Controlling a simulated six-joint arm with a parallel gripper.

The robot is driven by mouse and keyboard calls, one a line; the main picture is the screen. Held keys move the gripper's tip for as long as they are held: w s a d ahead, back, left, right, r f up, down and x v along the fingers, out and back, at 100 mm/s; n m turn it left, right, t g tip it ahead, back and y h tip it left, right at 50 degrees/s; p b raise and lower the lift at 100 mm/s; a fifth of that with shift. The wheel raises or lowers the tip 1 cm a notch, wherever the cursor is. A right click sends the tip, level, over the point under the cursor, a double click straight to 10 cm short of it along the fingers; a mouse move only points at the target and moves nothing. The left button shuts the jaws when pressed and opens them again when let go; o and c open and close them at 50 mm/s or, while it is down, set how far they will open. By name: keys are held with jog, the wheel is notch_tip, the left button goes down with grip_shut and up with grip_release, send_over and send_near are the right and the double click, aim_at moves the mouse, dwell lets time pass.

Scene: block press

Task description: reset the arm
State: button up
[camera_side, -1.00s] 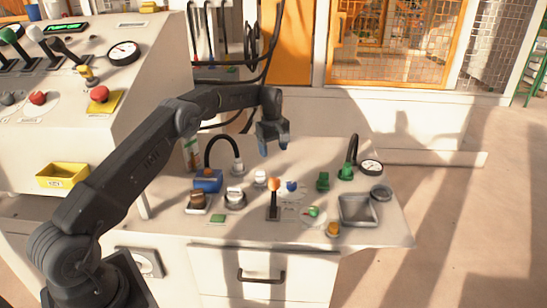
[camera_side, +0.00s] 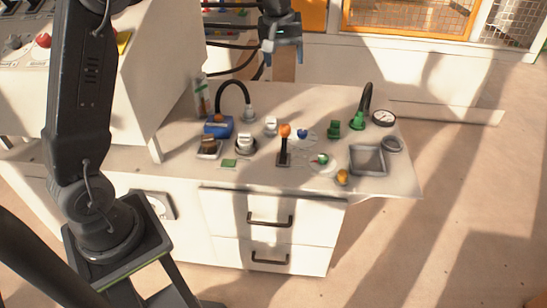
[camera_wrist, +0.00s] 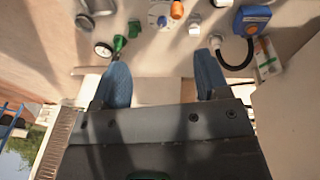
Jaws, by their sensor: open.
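My gripper (camera_side: 282,50) is raised above the back edge of the white worktable (camera_side: 330,100) in the side view. In the wrist view my gripper (camera_wrist: 160,84) shows two blue fingertips spread well apart with nothing between them. The arm stands nearly upright at the left of the side view. The gripper is clear of everything on the table.
The table holds an orange-topped lever (camera_side: 284,142), a blue block with a black hose (camera_side: 218,129), green fittings (camera_side: 357,122), a gauge (camera_side: 383,118) and a grey tray (camera_side: 367,160). A sloped console (camera_side: 130,90) stands left. Floor at right is clear.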

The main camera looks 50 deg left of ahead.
jog(key=s+d+r+m+t, duration=0.1)
jog(key=s+d+r+m, duration=0.2)
jog(key=s, duration=0.8)
jog(key=s+d+r+m+t, duration=0.1)
jog(key=s+d+m, duration=0.4)
jog(key=s, duration=0.5)
jog(key=s+d+f+m+t, duration=0.1)
jog(key=s+f, duration=0.3)
jog(key=s, duration=0.4)
jog(key=shift+s+d+f+m, duration=0.25)
jog(key=shift+d+f+m, duration=0.15)
jog(key=shift+d, duration=0.35)
